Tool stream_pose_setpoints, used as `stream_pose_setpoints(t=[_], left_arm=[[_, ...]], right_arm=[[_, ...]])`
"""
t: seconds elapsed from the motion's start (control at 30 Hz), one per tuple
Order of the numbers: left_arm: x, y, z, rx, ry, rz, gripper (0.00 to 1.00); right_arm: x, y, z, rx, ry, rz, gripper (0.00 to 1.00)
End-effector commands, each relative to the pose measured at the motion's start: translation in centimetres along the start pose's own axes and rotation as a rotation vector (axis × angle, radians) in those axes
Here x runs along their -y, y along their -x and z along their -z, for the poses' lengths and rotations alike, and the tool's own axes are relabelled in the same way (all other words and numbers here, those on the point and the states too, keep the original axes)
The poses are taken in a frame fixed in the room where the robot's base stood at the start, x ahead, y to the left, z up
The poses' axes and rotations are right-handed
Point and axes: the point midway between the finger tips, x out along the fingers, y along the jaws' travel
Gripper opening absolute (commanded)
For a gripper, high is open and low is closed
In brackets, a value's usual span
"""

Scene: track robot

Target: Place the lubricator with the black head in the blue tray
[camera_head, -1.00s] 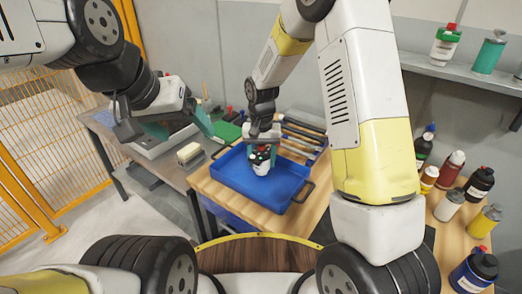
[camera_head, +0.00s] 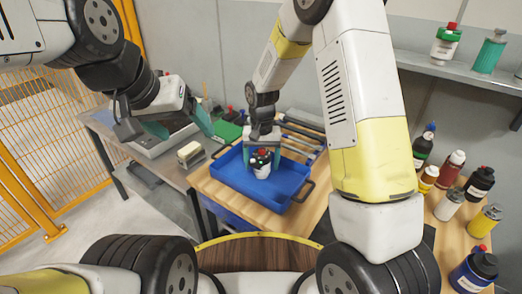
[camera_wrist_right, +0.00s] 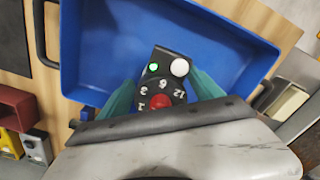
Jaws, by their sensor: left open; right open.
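The blue tray (camera_head: 287,190) sits on the wooden table; it also shows in the right wrist view (camera_wrist_right: 95,45). A lubricator (camera_head: 262,171) with a white body and a black head stands roughly upright inside the tray. In the right wrist view its black head (camera_wrist_right: 160,84) shows a numbered dial, a red centre, a green spot and a white knob. My right gripper (camera_head: 262,158) is open, with its teal fingers on either side of the head. Contact with the fingers cannot be told. My left gripper (camera_head: 180,128) is open and empty over the grey bench at left.
Several bottles, including a blue one (camera_head: 473,268) and a yellow one (camera_head: 483,220), stand on the table at right. A shelf (camera_head: 460,72) above them holds a green bottle (camera_head: 489,52) and a white one. Long tools (camera_head: 303,133) lie behind the tray.

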Motion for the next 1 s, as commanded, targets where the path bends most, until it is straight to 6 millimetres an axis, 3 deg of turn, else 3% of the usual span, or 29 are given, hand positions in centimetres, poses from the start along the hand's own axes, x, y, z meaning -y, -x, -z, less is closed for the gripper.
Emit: stream_pose_setpoints(t=[0.4, 0.73, 0.87, 1.0], left_arm=[[0.0, 0.0, 0.0, 0.0, 0.0, 0.0, 0.78], [0.0, 0.0, 0.0, 0.0, 0.0, 0.0, 0.78], [0.0, 0.0, 0.0, 0.0, 0.0, 0.0, 0.78], [0.0, 0.0, 0.0, 0.0, 0.0, 0.0, 0.78]], right_arm=[[0.1, 8.3, 0.1, -0.005, 0.0, 0.002, 0.75], [-0.3, 12.2, -0.2, -0.008, 0.0, 0.007, 0.75], [-2.0, 15.2, -1.4, -0.049, 0.002, 0.042, 0.75], [-5.3, 19.8, -4.5, -0.137, 0.014, 0.103, 0.75]])
